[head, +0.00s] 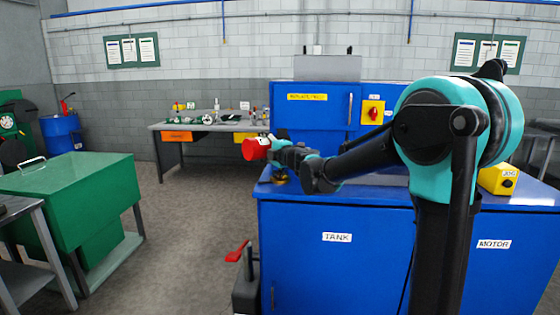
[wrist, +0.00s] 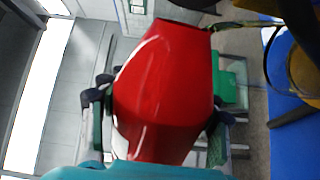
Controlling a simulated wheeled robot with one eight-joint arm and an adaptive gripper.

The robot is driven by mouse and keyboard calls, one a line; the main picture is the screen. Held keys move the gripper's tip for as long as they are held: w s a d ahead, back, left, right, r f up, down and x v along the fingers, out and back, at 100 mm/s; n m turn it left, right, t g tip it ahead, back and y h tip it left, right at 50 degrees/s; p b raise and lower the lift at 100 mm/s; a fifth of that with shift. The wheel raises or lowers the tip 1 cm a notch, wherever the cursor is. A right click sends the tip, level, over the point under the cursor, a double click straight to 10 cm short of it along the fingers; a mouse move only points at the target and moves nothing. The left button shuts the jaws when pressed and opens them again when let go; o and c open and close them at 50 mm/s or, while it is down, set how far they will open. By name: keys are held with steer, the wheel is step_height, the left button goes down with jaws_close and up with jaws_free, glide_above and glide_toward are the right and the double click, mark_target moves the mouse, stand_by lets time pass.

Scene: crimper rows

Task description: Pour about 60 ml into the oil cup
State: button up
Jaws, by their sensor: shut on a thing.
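A red oil can (head: 256,148) is held in my gripper (head: 276,149) above the left end of the blue tank unit. In the wrist view the red can (wrist: 165,95) fills the middle, with dark fingers on both sides of it. Its thin spout (wrist: 232,25) points to the upper right there. A small brass-coloured thing (head: 279,179), seemingly the oil cup, sits on the tank top below my gripper. A yellowish round part (wrist: 303,72) at the wrist view's right edge may be the same cup. I cannot make out any liquid or the cup's level.
The blue tank unit (head: 335,265) bears TANK and MOTOR labels. A red-handled lever (head: 238,251) stands at its left side. A yellow box (head: 496,180) is on top at right. A workbench (head: 205,125) is behind; a green cabinet (head: 75,180) is left. Floor between is clear.

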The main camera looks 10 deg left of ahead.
steer(key=shift+f+m, duration=0.1)
steer(key=shift+m, duration=0.2)
stand_by(1.4)
steer(key=shift+m, duration=0.3)
stand_by(0.7)
steer(key=shift+a+n, duration=0.1)
steer(key=shift+n, duration=0.3)
steer(key=shift+s+a+r+n, duration=0.15)
steer(key=shift+r+n, duration=0.1)
steer(key=shift+n, duration=0.45)
steer(key=shift+f+n, duration=0.35)
steer(key=shift+n, duration=0.35)
steer(key=shift+f, duration=0.1)
steer(key=shift+r+n, duration=1)
steer(key=shift+n, duration=0.1)
